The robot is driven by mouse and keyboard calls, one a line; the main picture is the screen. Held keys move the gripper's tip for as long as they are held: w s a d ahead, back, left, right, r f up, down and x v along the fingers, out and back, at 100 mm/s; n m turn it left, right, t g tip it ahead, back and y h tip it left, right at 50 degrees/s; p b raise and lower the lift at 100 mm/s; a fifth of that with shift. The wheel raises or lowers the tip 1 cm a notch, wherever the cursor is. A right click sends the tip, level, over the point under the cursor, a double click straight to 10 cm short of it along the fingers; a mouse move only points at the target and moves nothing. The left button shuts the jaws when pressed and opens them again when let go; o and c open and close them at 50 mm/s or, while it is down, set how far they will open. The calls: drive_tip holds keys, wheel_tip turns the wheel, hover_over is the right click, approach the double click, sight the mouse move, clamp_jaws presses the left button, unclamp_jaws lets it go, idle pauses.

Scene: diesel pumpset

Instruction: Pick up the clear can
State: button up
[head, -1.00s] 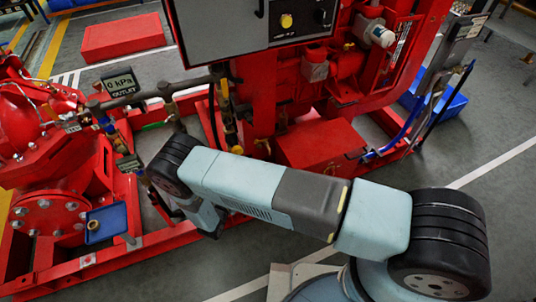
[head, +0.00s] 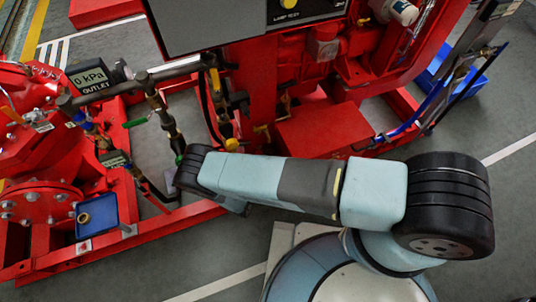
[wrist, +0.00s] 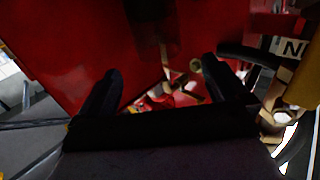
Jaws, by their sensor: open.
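I cannot make out a clear can in either view. My gripper (wrist: 161,82) shows in the wrist view as two dark fingers standing apart, with no object clearly held between them. Beyond the fingers are a red surface (wrist: 75,50) and small brass-coloured fittings (wrist: 195,66), dim and hard to tell apart. In the head view my arm reaches left across the front of the red pumpset frame (head: 160,226), and its gripper end is hidden behind the arm.
A blue tray (head: 110,208) with a brass ring sits at the left of the frame. Pipes and valves (head: 160,112) stand behind the arm's left end. A red box (head: 320,133) lies behind the arm. Grey floor (head: 110,280) is open in front.

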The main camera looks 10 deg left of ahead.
drive_tip(key=shift+x, duration=3.9)
drive_tip(key=shift+d, duration=0.2)
drive_tip(key=shift+c, duration=0.5)
drive_tip(key=c, duration=1.7)
drive_tip(key=shift+r, duration=0.15)
